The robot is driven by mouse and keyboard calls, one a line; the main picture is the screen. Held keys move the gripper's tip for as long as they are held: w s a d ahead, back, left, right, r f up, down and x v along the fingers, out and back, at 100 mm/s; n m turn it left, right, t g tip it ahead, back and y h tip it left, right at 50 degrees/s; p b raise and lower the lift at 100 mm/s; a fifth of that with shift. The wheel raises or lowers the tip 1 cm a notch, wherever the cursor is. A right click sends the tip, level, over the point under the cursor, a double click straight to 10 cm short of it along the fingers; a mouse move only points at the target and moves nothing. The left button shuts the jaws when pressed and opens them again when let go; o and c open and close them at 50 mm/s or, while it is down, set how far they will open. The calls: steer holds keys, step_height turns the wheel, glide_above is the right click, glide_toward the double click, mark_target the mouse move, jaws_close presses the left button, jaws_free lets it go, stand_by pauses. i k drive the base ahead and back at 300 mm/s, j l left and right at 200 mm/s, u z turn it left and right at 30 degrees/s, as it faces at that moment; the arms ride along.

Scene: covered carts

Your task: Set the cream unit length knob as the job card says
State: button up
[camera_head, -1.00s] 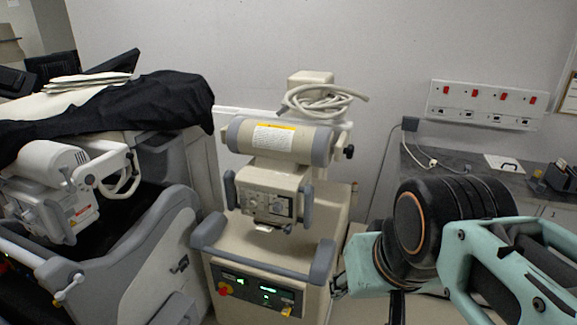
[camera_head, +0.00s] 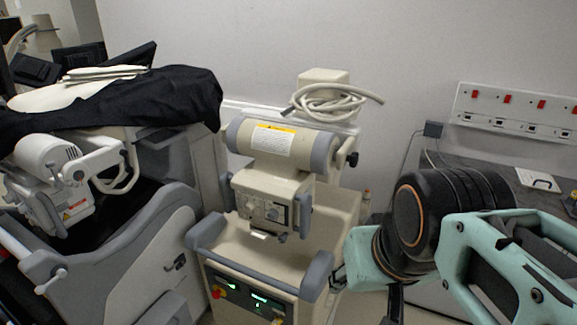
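The cream unit (camera_head: 289,195) stands in the middle of the camera_head view, on a cream wheeled base. Its horizontal cylinder (camera_head: 318,150) bears a white label with a yellow strip. Below it, a boxy head (camera_head: 266,205) has several small knobs and dials on its front face. They are too small for me to read, and I cannot tell which is the length knob. My teal and black arm fills the lower right, apart from the head in the picture. My gripper is not clearly visible; it seems to be below the frame. I cannot make out a readable job card.
A grey and white cart (camera_head: 150,250) with another white machine stands left, partly under a black cloth (camera_head: 135,97). A coiled hose (camera_head: 330,103) lies behind the cylinder. A wall socket panel (camera_head: 515,112) and a dark counter with a clipboard (camera_head: 538,180) are at right.

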mark_target(273, 214)
steer(key=z, duration=1.95)
steer(key=u, duration=1.95)
steer(key=i+z, duration=0.2)
steer(key=z, duration=0.15)
steer(key=i+z, duration=0.15)
steer(key=z, duration=0.15)
